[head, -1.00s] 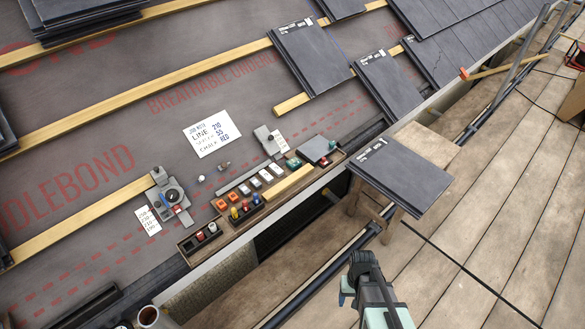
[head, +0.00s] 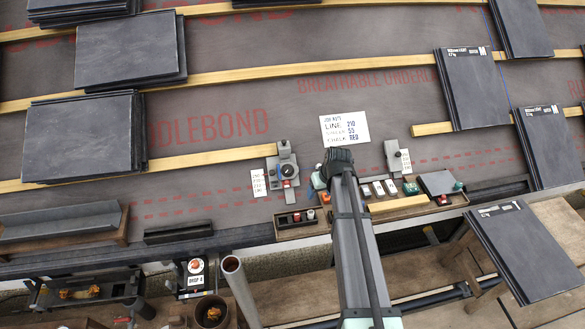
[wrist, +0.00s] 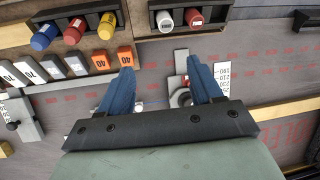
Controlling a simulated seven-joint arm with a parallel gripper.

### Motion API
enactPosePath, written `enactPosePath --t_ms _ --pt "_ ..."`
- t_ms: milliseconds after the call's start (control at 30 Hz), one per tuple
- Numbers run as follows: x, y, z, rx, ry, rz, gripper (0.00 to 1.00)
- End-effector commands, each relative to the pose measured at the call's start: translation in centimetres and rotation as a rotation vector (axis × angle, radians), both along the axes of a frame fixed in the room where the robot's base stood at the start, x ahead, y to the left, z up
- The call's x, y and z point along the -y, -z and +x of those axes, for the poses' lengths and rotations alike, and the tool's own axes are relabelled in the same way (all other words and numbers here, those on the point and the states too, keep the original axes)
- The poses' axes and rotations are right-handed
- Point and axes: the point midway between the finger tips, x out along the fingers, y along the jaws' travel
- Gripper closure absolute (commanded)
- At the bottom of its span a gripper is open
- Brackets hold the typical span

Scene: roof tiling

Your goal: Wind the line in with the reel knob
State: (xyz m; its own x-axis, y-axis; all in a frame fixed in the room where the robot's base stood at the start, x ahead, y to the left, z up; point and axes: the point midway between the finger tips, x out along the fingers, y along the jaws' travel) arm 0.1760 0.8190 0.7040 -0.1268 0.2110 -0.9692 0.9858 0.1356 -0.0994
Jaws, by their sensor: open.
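A grey fixture (head: 287,168) with a dark round part and a red piece lies on the underlay; I take it for the reel, but its knob is not clear. It also shows in the wrist view (wrist: 181,98), partly behind my right-hand finger. My gripper (wrist: 160,68) has two blue fingers spread apart with nothing between them. In the head view my gripper (head: 321,179) is just right of this fixture, seemingly above the surface. A second grey fixture (head: 393,157) with a white tag lies further right. A blue line (head: 489,22) shows near the upper right slates.
A wooden tray holds red and white bottles (head: 296,217); in the wrist view, blue, red and yellow bottles (wrist: 74,31) and orange numbered blocks (wrist: 125,57) lie near the fingers. A note card (head: 344,127) lies behind. Slate stacks (head: 82,140) stand left. Underlay (head: 215,100) is open between battens.

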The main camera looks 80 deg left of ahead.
Motion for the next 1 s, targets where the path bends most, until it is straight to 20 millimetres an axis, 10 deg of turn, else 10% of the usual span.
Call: enactPosePath --t_ms 100,400,1000 --pt "-5.6 -3.6 -1.3 0.016 -0.199 0.076 0.35" --pt "-11.8 -6.3 -1.5 0.085 -0.699 0.212 0.35" --pt "-13.7 -6.7 -2.9 0.327 -1.727 0.474 0.35"
